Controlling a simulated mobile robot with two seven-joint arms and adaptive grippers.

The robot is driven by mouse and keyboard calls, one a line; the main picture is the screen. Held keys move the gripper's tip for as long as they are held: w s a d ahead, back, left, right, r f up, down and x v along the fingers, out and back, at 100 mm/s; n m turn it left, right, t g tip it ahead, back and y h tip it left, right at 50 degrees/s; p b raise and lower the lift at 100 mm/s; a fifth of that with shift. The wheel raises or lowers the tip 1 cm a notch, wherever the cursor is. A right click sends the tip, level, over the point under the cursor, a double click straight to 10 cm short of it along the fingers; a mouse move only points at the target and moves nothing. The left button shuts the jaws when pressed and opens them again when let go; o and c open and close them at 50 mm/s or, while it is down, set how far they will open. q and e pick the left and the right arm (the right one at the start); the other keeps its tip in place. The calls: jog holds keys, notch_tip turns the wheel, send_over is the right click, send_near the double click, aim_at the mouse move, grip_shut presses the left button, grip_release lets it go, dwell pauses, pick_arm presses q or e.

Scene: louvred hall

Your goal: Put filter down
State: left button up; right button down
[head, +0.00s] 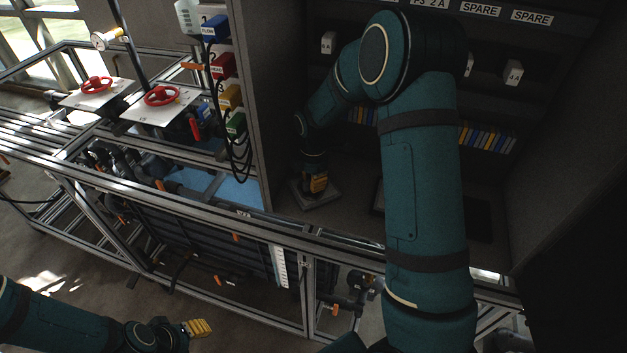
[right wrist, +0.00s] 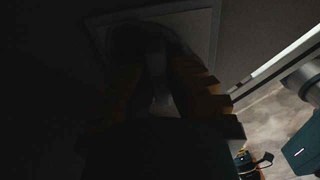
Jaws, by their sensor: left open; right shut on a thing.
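My right gripper (head: 316,184) points down inside the grey cabinet, low over a pale square plate (head: 325,202) on the cabinet floor. In the right wrist view its ribbed fingers (right wrist: 157,88) are shut on the filter (right wrist: 157,62), of which a pale narrow part shows between them. A dark round shape lies behind it, against the square plate (right wrist: 205,22). The view is too dark to tell whether the filter touches the plate. In the head view the filter is hidden by the gripper. My left gripper (head: 199,328) is open and empty at the bottom left, over the floor.
The cabinet's left wall (head: 262,100) stands close beside the right gripper. Coloured blocks (head: 485,138) line the cabinet's back. A metal frame (head: 230,225) runs in front, with red handwheels (head: 161,95) on the left. My right arm hides much of the cabinet.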

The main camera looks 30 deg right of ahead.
jog(key=c, duration=1.1)
grip_release()
jog(key=shift+f, duration=0.1)
jog(key=shift+c, duration=0.2)
jog(key=shift+r, duration=0.3)
notch_tip(320, 180, up, 12)
jog(key=p, duration=0.1)
jog(key=shift+f, duration=0.15)
